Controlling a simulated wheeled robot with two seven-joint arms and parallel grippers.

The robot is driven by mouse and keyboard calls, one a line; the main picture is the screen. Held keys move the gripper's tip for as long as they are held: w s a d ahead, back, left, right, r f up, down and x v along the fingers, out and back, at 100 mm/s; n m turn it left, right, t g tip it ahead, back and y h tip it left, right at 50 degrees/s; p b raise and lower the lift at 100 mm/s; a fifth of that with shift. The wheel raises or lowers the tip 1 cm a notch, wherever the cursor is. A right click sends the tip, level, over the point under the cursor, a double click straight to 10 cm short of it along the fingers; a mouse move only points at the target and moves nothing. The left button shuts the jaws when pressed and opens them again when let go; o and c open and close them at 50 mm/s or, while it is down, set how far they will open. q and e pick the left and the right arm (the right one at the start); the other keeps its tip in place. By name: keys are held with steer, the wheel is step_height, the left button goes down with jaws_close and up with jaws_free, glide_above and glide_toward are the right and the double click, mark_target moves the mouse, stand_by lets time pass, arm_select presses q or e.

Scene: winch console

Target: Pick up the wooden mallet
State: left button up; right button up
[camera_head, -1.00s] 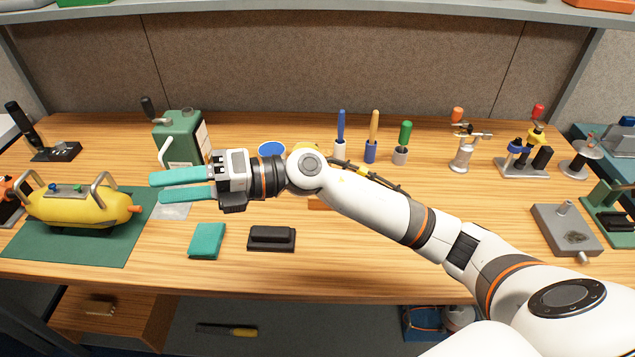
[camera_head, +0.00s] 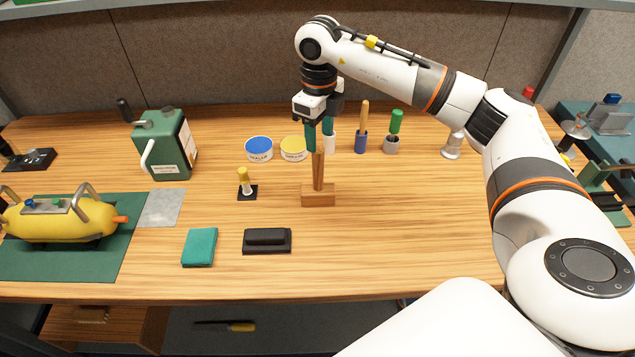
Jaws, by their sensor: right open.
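The wooden mallet (camera_head: 318,193) stands upright on its head on the wooden table, with its handle pointing up. My right gripper (camera_head: 319,145) is above it, pointing down, with its teal fingers at the top of the handle. The fingers are open, and the handle's upper end shows between or just below them. Whether either finger touches the handle cannot be told. My left gripper does not show.
A blue-lidded tin (camera_head: 259,149) and a yellow-lidded tin (camera_head: 293,148) stand left of the gripper. Tools in holders (camera_head: 361,142) stand close on the right. A small yellow-topped piece (camera_head: 245,185) and a black block (camera_head: 267,240) are nearby. The front right tabletop is clear.

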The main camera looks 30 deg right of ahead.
mark_target(318, 156)
steer(key=shift+f, duration=0.8)
step_height(318, 156, down, 4)
steer(key=p, duration=0.3)
steer(key=shift+a+f, duration=0.1)
steer(key=shift+f, duration=0.6)
steer(key=shift+r, duration=0.1)
steer(key=c, duration=1.1)
steer(key=shift+o, duration=0.2)
steer(key=shift+r, duration=0.1)
